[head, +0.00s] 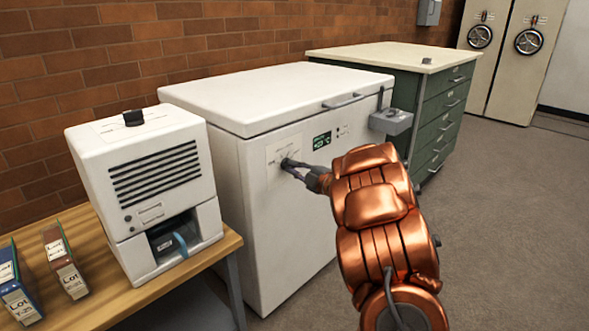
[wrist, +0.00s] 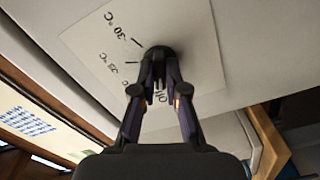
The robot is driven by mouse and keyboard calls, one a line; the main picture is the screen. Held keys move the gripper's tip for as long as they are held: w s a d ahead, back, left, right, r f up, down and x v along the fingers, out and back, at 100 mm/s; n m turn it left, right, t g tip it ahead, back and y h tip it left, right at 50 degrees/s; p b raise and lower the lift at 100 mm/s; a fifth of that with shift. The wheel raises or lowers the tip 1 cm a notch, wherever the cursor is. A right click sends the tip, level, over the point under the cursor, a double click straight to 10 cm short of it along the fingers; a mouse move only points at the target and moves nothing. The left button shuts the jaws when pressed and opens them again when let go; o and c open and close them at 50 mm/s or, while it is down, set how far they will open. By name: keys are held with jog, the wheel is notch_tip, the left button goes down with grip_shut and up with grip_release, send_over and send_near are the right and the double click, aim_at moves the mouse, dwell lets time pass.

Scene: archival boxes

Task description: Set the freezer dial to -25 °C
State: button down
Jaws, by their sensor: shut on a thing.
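The white chest freezer (head: 290,200) stands by the brick wall with its lid closed. Its dial (wrist: 158,53) is a dark round knob on a pale label plate (wrist: 95,40) on the front face. The plate shows upside down in the wrist view, with marks reading -30 °C, -25 °C and Off; another marking is partly hidden by a finger. My gripper (head: 290,166) is at the dial, and in the wrist view its fingertips (wrist: 160,82) are closed on the knob. I cannot tell which mark the knob points to. A green display (head: 322,140) sits right of the dial; its digits are too small to read surely.
A white boxy machine (head: 150,180) stands on a wooden table (head: 100,290) left of the freezer, beside two labelled boxes (head: 62,262). A grey latch box (head: 391,121) juts from the freezer's right corner. A green drawer cabinet (head: 436,110) stands behind. Floor at right is clear.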

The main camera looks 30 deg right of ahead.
jog(key=shift+r+p, duration=0.1)
jog(key=shift+p, duration=0.35)
jog(key=m+p, duration=1.7)
jog(key=p, duration=0.7)
jog(key=shift+m, duration=0.4)
jog(key=shift+f, duration=0.2)
jog(key=shift+a, duration=0.1)
jog(key=c, duration=1.2)
grip_release()
jog(key=shift+s, duration=0.1)
